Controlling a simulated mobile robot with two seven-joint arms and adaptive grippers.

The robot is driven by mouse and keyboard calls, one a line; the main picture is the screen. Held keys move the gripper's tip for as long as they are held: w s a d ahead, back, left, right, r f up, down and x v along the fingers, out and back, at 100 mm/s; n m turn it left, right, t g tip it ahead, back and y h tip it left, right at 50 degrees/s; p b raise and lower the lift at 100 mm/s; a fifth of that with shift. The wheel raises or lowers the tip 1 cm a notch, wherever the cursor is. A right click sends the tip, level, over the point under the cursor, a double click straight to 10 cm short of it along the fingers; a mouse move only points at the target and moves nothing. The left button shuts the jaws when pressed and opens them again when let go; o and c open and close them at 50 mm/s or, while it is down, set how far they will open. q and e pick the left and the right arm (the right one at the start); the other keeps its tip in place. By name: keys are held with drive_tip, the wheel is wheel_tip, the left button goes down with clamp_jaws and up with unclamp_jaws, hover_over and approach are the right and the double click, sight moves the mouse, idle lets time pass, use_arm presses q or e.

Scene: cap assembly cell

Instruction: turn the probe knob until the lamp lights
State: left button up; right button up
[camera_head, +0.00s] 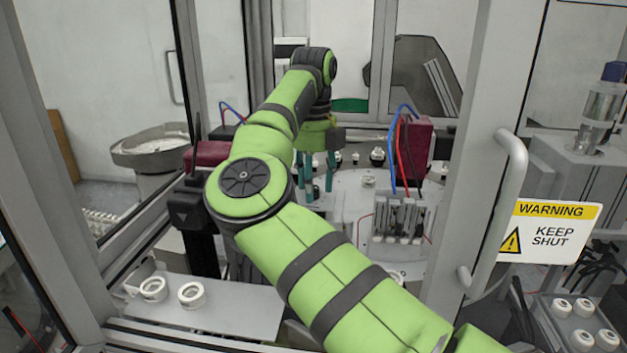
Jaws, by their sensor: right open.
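My right arm reaches in from the lower right through the open front of the cell. My right gripper (319,188) points down with its teal fingers apart, over the left part of the round white table (345,195). I see nothing held between the fingers. I cannot pick out the probe knob or the lamp for certain; the arm and gripper hide part of the table. My left gripper is not in view.
Small black-and-white parts (377,157) stand on the table's far side. A grey station with several upright blocks (402,217) and a dark red box (414,150) stand right. White rings (190,294) lie front left. A door handle (512,190) and warning sign (549,231) are at right.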

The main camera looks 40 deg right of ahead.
clamp_jaws()
drive_tip(key=shift+m, duration=0.4)
idle(0.4)
drive_tip(key=m, duration=0.3)
drive_tip(key=shift+m, duration=1.9)
unclamp_jaws()
